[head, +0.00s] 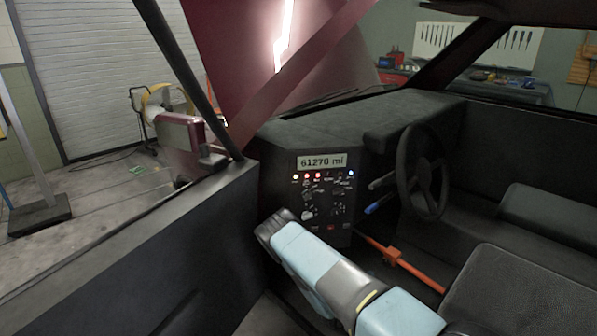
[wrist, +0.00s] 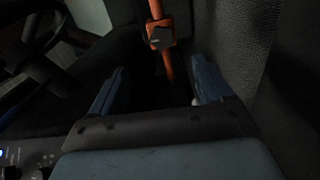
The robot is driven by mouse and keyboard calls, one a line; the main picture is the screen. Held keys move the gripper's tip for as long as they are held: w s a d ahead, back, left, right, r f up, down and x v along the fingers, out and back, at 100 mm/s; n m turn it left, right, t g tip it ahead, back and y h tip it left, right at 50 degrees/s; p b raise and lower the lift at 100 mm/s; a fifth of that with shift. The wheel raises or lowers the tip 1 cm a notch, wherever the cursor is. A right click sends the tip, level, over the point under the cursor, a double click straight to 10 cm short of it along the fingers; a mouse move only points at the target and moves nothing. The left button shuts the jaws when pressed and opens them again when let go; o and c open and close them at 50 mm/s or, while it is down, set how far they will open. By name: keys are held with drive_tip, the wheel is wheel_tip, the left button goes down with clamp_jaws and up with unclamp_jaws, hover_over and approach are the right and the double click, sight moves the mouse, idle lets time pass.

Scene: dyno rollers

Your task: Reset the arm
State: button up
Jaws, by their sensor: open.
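My light-blue arm (head: 325,270) reaches up from the bottom of the head view, its dark end in front of the dashboard panel. My gripper (wrist: 160,67) shows in the wrist view with two blue fingers spread apart and nothing between them. In the head view I cannot make out its fingers for sure. An orange bar (head: 417,272) with an orange bracket runs low beside the arm. In the wrist view the orange bar (wrist: 155,10) lies beyond the fingertips, apparently untouched.
The dashboard panel (head: 322,190) has knobs, small lights and a "61270 mi" display. The steering wheel (head: 421,172) is right of it, with dark seats (head: 520,290) at right. The car door (head: 130,255) borders the left. A red mirror (head: 181,133) is outside.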

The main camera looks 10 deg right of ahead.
wheel_tip(320, 180, up, 30)
drive_tip(key=m+g, duration=0.8)
drive_tip(key=g, duration=0.3)
drive_tip(key=s+a+r+m+g+y, duration=0.1)
drive_tip(key=s+r+y, duration=0.3)
drive_tip(key=r, duration=0.5)
drive_tip(key=s+a+r+m+y, duration=0.1)
drive_tip(key=s+r+y, duration=0.1)
drive_tip(key=s+r, duration=0.6)
drive_tip(key=s+a+r+n+t+y, duration=0.1)
drive_tip(key=s+a+r+t+y, duration=0.2)
drive_tip(key=s+r, duration=0.7)
drive_tip(key=s+a+r+n+t+y, duration=0.1)
drive_tip(key=s+a+r+t+y, duration=0.2)
drive_tip(key=s+r, duration=0.7)
drive_tip(key=s+a+y, duration=0.2)
drive_tip(key=s+a, duration=0.1)
drive_tip(key=a, duration=0.1)
drive_tip(key=shift+s+a+r+n+t, duration=0.15)
drive_tip(key=shift+s+r+n+t, duration=0.15)
drive_tip(key=shift+n+t, duration=0.1)
